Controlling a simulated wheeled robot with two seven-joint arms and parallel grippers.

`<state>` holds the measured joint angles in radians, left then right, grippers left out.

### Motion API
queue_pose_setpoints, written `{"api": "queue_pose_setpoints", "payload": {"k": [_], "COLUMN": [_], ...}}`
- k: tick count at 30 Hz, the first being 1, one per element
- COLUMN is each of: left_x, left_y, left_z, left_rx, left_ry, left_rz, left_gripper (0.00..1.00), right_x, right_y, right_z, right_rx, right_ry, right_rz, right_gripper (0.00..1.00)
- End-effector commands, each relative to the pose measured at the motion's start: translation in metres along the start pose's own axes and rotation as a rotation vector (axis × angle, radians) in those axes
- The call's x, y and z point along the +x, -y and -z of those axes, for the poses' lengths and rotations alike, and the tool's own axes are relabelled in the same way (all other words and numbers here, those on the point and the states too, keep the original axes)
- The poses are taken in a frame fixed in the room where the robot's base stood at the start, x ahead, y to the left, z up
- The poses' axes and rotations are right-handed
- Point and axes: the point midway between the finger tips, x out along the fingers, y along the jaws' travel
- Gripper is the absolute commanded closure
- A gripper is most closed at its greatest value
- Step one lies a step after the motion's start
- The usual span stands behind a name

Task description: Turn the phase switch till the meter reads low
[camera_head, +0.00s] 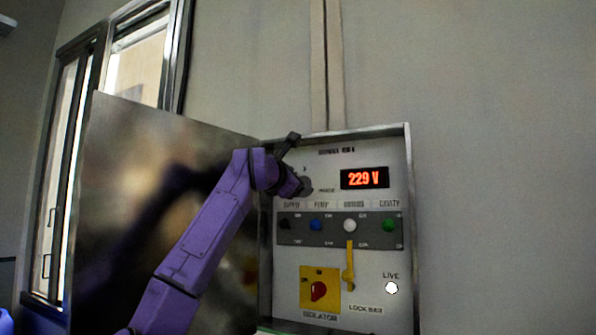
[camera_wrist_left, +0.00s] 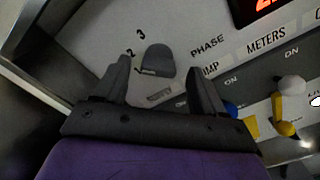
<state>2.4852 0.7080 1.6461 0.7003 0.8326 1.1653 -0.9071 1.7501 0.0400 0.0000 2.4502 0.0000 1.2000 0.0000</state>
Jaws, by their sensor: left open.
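The phase switch (camera_wrist_left: 160,60) is a dark grey knob on the white panel, with the marks 1, 2 and 3 at its left and the word PHASE at its right. In the head view the switch (camera_head: 306,187) is partly hidden by my left gripper (camera_head: 296,182). In the left wrist view my left gripper (camera_wrist_left: 160,72) is open, one finger either side of the knob's near side; I cannot tell whether they touch it. The red-lit meter (camera_head: 364,178) reads 229 V; only its corner (camera_wrist_left: 262,8) shows in the wrist view. My right gripper is out of view.
Below are toggles: black (camera_head: 284,224), blue (camera_head: 316,225), white (camera_head: 350,226) and green (camera_head: 389,225). A yellow lock bar (camera_head: 348,268) hangs under the white one. A red isolator knob (camera_head: 318,291) and a lit LIVE lamp (camera_head: 391,288) sit lower. The open cabinet door (camera_head: 110,200) stands left.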

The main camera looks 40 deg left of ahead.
Motion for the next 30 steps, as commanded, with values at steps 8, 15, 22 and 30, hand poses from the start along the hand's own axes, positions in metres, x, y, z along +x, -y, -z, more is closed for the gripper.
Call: {"api": "queue_pose_setpoints", "payload": {"k": [8, 15, 22, 30], "left_x": [0.0123, 0.0121, 0.0120, 0.0118], "left_y": [-0.0001, 0.0001, -0.0004, -0.0013], "left_z": [0.0005, 0.0007, 0.0006, 0.0003], "left_rx": [-0.001, 0.000, -0.002, -0.073], "left_ry": [0.001, 0.001, 0.001, 0.001], "left_rz": [-0.001, -0.001, -0.002, -0.004], "left_gripper": [0.30, 0.72, 0.86, 0.86], "right_x": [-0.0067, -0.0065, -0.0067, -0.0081], "right_y": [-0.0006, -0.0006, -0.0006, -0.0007], "right_z": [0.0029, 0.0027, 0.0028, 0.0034], "right_rx": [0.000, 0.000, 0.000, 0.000], "right_ry": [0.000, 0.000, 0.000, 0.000], "right_rz": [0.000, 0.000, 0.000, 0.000], "right_gripper": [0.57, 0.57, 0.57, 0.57]}}
